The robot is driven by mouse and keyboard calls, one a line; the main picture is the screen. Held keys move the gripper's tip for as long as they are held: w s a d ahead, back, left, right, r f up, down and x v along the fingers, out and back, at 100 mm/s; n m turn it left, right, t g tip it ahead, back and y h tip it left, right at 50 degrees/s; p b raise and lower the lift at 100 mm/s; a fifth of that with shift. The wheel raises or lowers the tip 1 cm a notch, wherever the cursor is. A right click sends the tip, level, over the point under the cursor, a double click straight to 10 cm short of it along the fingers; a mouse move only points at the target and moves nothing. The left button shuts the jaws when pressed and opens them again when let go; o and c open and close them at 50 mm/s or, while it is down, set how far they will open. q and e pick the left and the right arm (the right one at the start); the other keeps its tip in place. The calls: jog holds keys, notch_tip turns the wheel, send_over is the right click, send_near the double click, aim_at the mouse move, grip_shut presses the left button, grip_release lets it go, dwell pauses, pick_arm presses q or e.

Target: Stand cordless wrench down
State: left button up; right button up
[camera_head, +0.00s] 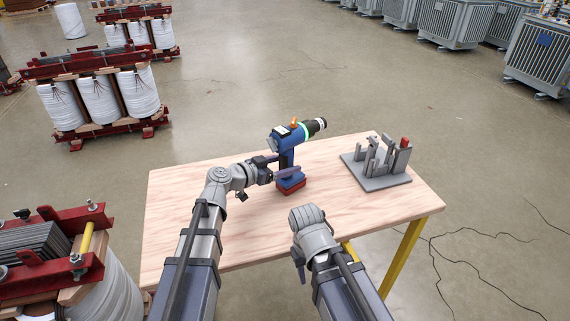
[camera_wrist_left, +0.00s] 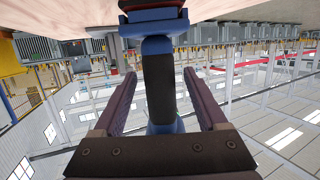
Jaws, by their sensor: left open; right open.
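The cordless wrench (camera_head: 287,142), blue and black with a red base (camera_head: 291,186), stands upright on its base on the wooden table (camera_head: 190,190). Its dark nose points to the right. My left gripper (camera_head: 280,168) is at its handle. In the left wrist view, which is upside down, the open fingers (camera_wrist_left: 161,78) lie on either side of the dark handle (camera_wrist_left: 159,85), with gaps showing at both sides. My right gripper (camera_head: 299,266) is low over the table's front edge, empty and apart from the wrench; its fingers are mostly hidden.
A grey fixture (camera_head: 378,180) with upright posts and a red piece stands on the right of the table. The table's left part is bare. A red-framed core (camera_head: 60,255) stands on the floor at the near left.

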pick_arm(q)
jog(key=p+v, duration=0.2)
jog(key=v, duration=0.5)
jog(key=shift+s+a, duration=0.25)
dwell(0.5)
